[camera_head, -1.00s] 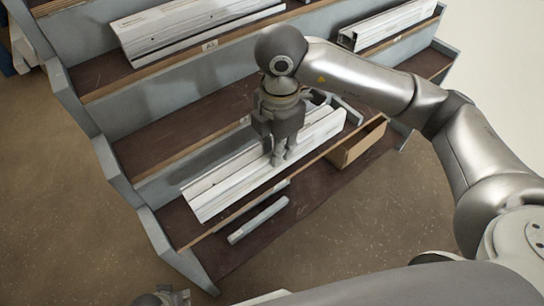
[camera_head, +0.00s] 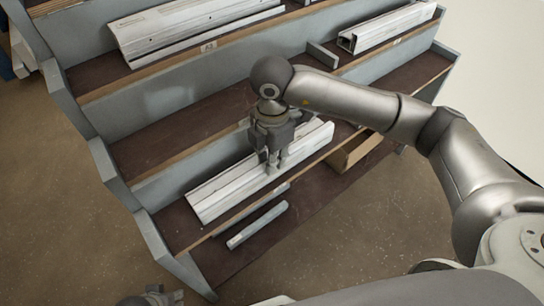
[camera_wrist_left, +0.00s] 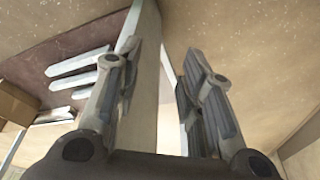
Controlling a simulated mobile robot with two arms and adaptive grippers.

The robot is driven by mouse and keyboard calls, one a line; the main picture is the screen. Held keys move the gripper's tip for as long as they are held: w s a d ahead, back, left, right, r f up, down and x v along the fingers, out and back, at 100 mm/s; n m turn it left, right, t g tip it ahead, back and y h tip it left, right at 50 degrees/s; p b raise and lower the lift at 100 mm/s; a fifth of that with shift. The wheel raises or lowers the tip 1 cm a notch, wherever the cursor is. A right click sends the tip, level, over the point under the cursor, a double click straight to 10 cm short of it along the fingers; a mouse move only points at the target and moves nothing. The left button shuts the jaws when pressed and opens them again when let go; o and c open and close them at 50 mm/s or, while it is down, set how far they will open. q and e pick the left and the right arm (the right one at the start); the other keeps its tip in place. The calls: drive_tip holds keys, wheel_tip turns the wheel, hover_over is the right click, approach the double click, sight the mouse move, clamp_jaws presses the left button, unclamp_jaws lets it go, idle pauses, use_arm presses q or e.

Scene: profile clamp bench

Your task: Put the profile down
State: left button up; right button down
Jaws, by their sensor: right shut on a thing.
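A long white profile (camera_head: 222,197) lies along the lower shelf, close to level with it. I cannot tell whether its underside touches the board. My right gripper (camera_head: 273,170) points down over the middle of the profile and is shut on it; the fingers hide part of it. My left gripper (camera_head: 158,299) shows only in part at the bottom edge of the head view. In the left wrist view its two fingers (camera_wrist_left: 168,70) stand wide apart with nothing between them.
More white profiles lie on the upper shelf, at left (camera_head: 195,28) and right (camera_head: 388,25). The middle shelf (camera_head: 190,125) looks largely bare.

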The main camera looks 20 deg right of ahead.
drive_tip(key=c, duration=1.4)
unclamp_jaws()
use_arm(q)
drive_tip(key=shift+r, duration=0.15)
use_arm(e)
drive_tip(key=shift+o, duration=0.2)
